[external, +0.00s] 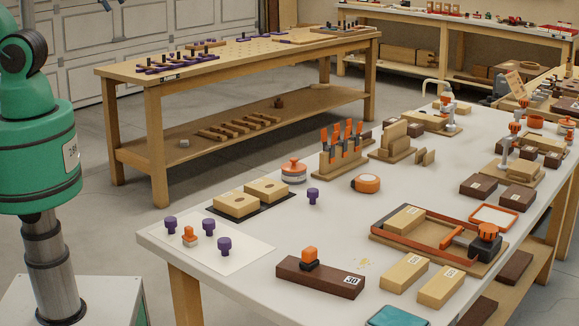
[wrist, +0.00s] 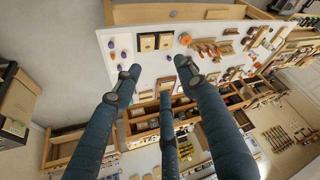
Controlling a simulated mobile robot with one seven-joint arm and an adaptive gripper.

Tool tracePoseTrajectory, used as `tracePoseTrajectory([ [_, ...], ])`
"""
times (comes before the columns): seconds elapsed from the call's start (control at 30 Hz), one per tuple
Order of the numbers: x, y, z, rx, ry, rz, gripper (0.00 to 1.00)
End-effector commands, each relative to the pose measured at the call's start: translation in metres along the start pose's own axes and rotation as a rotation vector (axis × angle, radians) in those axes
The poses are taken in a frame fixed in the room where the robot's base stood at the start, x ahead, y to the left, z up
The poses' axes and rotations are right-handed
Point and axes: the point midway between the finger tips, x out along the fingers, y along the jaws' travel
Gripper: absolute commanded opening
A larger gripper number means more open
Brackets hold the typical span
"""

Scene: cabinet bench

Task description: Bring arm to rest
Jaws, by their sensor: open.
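My gripper (wrist: 160,76) shows in the wrist view as three long blue fingers spread apart, with nothing held between them. Beyond the fingertips, well apart from them, lies the white bench top (wrist: 150,72). In the external view my green arm (external: 38,150) stands at the left on its grey column, beside the near left corner of the white bench (external: 235,292). Dark pieces of the arm's end show only at the top left edge, so the gripper's fingers are mostly out of that view.
The bench carries a long dark block (external: 320,278) with an orange-topped piece, purple knobs (external: 224,244), a clamp tray (external: 398,241), an orange tape measure (external: 366,183) and several wooden blocks. A wooden table (external: 235,62) stands behind. Bare floor (external: 105,235) lies between bench and table.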

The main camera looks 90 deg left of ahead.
Motion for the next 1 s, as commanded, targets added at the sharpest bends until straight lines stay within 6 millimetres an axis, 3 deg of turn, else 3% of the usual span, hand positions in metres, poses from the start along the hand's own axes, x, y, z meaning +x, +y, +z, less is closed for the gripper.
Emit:
tracePoseTrajectory([
  [0.53, 0.004, -0.001, 0.007, -0.006, 0.003, -0.002, 0.41],
  [1.0, 0.050, -0.001, 0.031, -0.005, 0.003, -0.002, 0.41],
])
